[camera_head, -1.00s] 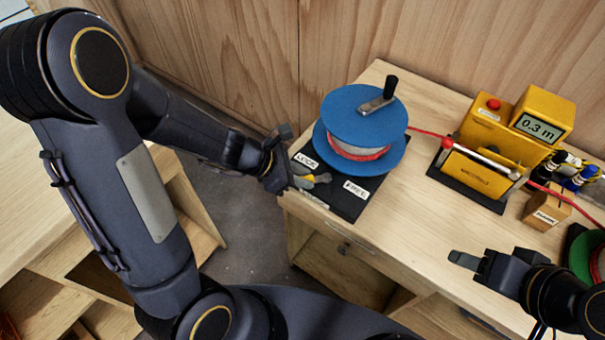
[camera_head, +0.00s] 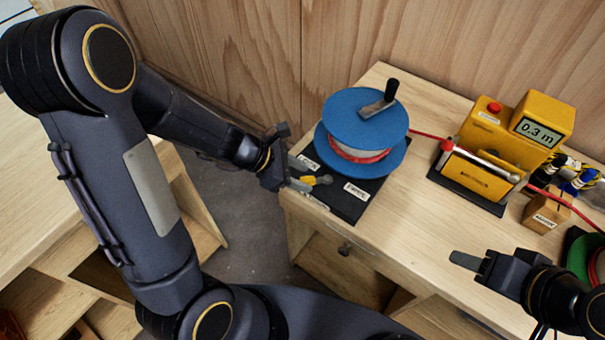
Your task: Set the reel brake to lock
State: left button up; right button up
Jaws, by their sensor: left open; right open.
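The reel (camera_head: 365,125) has blue flanges, a white-and-red wound middle and a black-knobbed crank, and stands on a black base plate (camera_head: 349,208). The small yellow brake lever (camera_head: 309,181) with a grey tip is at the base's left front, between the LOCK label (camera_head: 309,162) and the FREE label (camera_head: 356,191). Its tip points right. My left gripper (camera_head: 302,174) is open at the base's left edge, fingers close around the lever; contact is unclear. My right gripper (camera_head: 465,260) is open and empty over the table's front right.
A red rope runs right from the reel to a yellow metering device (camera_head: 485,150) reading 0.3 m. A wooden block (camera_head: 545,213), small bottles and a green reel (camera_head: 585,255) are at the right. The table (camera_head: 400,225) is clear between the reel and my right gripper.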

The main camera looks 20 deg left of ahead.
pick_arm(q)
jog(key=p+v, duration=0.1)
jog(key=v, duration=0.6)
dwell(0.3)
jog(key=s+a+r+m+t+y, duration=0.1)
jog(key=s+r+m+y, duration=0.1)
jog(key=s+r+m, duration=0.2)
jog(key=s+a+r+m+t+y, duration=0.1)
jog(key=s+r+m, duration=0.4)
jog(key=s+m, duration=0.6)
jog(key=shift+a+r+m+y, duration=0.3)
jog(key=shift+m+y, duration=0.4)
jog(key=shift+m, duration=2.3)
